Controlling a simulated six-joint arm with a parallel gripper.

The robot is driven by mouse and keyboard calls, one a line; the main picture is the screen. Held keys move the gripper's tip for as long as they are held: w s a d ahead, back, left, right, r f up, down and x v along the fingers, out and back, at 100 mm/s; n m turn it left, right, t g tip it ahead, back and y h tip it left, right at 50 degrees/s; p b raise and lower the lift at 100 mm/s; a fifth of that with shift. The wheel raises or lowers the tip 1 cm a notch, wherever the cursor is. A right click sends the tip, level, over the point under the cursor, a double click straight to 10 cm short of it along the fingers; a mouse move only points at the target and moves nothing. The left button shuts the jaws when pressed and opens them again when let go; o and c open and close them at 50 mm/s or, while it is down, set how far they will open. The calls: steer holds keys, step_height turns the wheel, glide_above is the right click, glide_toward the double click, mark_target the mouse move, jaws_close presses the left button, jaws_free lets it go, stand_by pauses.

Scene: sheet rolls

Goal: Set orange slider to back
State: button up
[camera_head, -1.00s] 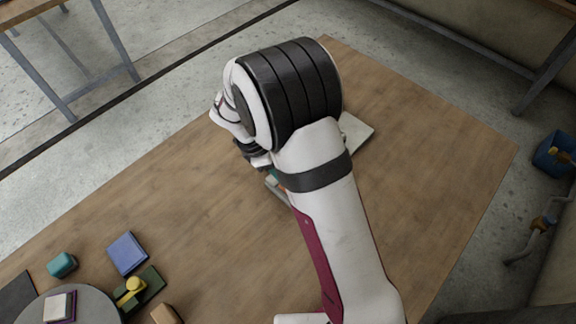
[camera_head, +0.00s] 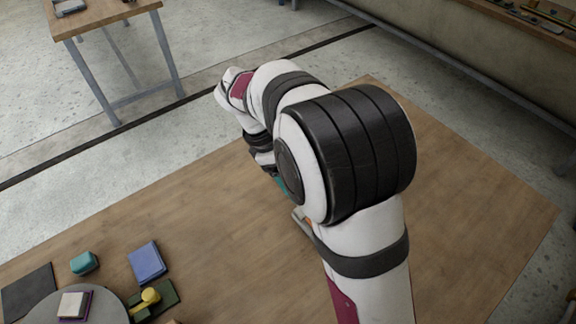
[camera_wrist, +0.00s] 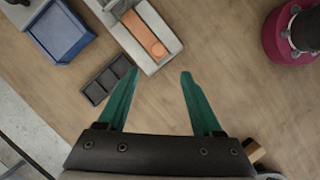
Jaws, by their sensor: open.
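The orange slider (camera_wrist: 140,30) is an orange strip with a round orange end, set in a light grey block (camera_wrist: 122,38) in the wrist view. The block lies at the upper middle, just ahead of the left fingertip. My gripper (camera_wrist: 159,72) has two green fingers spread wide with nothing between them. The round end shows ahead of the gap between the fingers, apart from both. In the head view, my arm hides most of the slider; a bit of the grey block (camera_head: 300,216) shows beside it.
In the wrist view, a blue bin (camera_wrist: 62,38) and a dark compartment tray (camera_wrist: 107,80) lie to the left of the block. Bare table lies between.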

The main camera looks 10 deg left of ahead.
steer(key=v, duration=0.5)
steer(key=s+d+r+m+g+y, duration=0.1)
steer(key=s+d+r+m+y, duration=0.25)
steer(key=s+d+m, duration=0.8)
steer(key=s+d+f+m+y, duration=0.1)
steer(key=s+f+m+y, duration=0.1)
steer(key=s+m, duration=0.9)
steer(key=shift+s+f+m+t+y, duration=0.3)
steer(key=shift+f+m+t+y, duration=0.1)
steer(key=shift+f+m, duration=0.15)
